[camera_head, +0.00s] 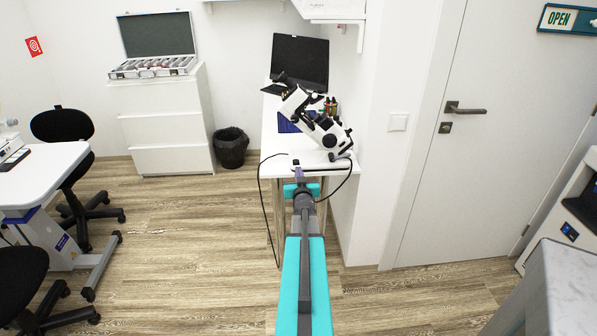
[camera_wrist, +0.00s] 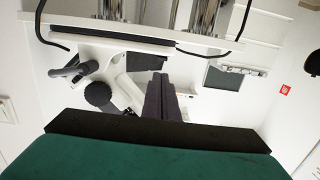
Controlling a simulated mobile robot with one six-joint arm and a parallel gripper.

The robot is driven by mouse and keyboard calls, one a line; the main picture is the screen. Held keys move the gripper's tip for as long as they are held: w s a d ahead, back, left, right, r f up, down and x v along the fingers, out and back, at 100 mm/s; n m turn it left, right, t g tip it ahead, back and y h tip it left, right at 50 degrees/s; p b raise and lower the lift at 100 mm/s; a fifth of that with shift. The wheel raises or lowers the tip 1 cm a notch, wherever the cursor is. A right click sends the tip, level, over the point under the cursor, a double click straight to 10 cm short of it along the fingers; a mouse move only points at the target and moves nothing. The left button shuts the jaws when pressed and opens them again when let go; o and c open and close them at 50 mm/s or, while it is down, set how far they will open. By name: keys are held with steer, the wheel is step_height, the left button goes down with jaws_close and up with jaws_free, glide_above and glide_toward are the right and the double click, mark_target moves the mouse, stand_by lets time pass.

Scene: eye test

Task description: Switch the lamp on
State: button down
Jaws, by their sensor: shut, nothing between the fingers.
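I cannot make out a separate lamp in either view. A white switch plate (camera_head: 397,122) is on the wall left of the door. A white microscope with black parts (camera_head: 318,120) stands tilted on a narrow white desk (camera_head: 312,170); it also shows in the wrist view (camera_wrist: 124,92), which is upside down. My gripper (camera_head: 297,173) is at the near edge of the desk, in front of the microscope's base. In the wrist view its dark fingers (camera_wrist: 160,82) are together and empty. I cannot tell whether they touch anything.
A black laptop (camera_head: 300,62) and small bottles (camera_head: 330,106) are behind the microscope. Black cables (camera_head: 264,205) hang off the desk. A bin (camera_head: 230,147) and a drawer cabinet (camera_head: 160,130) stand left. The door (camera_head: 480,150) is shut.

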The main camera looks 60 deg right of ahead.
steer(key=shift+v, duration=1.55)
